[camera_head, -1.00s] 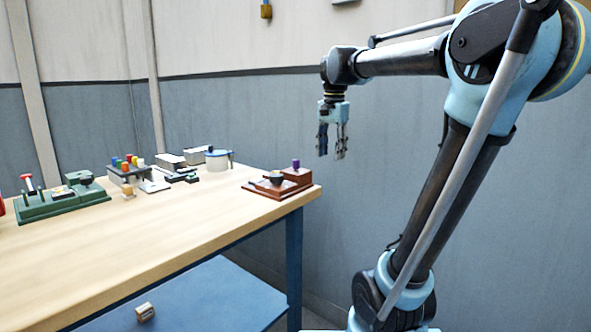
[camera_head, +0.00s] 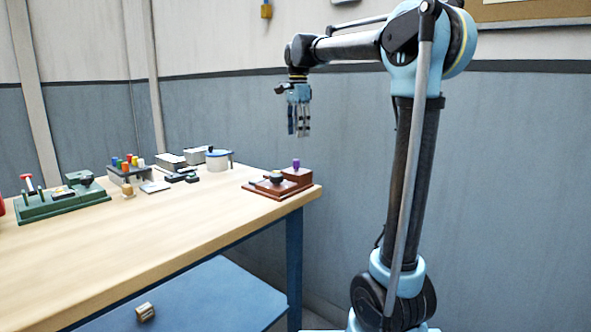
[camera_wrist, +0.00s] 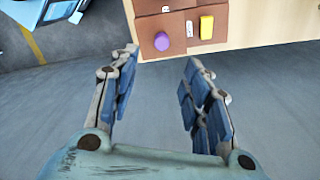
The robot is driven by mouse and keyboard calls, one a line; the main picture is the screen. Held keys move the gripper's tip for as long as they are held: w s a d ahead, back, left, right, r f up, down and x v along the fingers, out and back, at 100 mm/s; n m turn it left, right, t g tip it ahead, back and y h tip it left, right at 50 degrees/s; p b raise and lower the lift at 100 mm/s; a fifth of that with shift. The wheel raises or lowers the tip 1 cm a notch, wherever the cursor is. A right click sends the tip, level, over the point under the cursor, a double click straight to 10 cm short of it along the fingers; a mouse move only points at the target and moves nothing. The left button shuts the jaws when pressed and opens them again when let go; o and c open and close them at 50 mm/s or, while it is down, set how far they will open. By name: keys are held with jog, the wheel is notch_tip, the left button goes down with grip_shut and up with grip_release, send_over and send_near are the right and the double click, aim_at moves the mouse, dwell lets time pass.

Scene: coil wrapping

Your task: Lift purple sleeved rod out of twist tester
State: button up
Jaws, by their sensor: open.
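The purple sleeved rod (camera_head: 296,163) stands upright in the reddish-brown twist tester (camera_head: 270,188) at the right corner of the table. In the wrist view the rod's round purple top (camera_wrist: 162,41) shows on the brown block (camera_wrist: 143,15) near the upper middle. A yellow part (camera_wrist: 206,27) sits beside it there. My gripper (camera_head: 299,133) hangs fingers down, high above the tester, apart from the rod. In the wrist view its two fingers (camera_wrist: 158,98) are spread with nothing between them. How deep the rod sits is hidden.
Left on the table (camera_head: 150,240) are a green fixture (camera_head: 60,204), a rack of coloured pegs (camera_head: 128,170), a blue-rimmed pot (camera_head: 218,160) and grey boxes (camera_head: 171,162). The table's front is clear. A wall stands behind.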

aim_at(296, 160)
notch_tip(296, 160, down, 7)
jog(key=shift+f, duration=0.15)
jog(key=f, duration=0.4)
jog(key=shift+a, duration=0.35)
jog(key=shift+f, duration=0.7)
jog(key=shift+c, duration=0.3)
grip_shut()
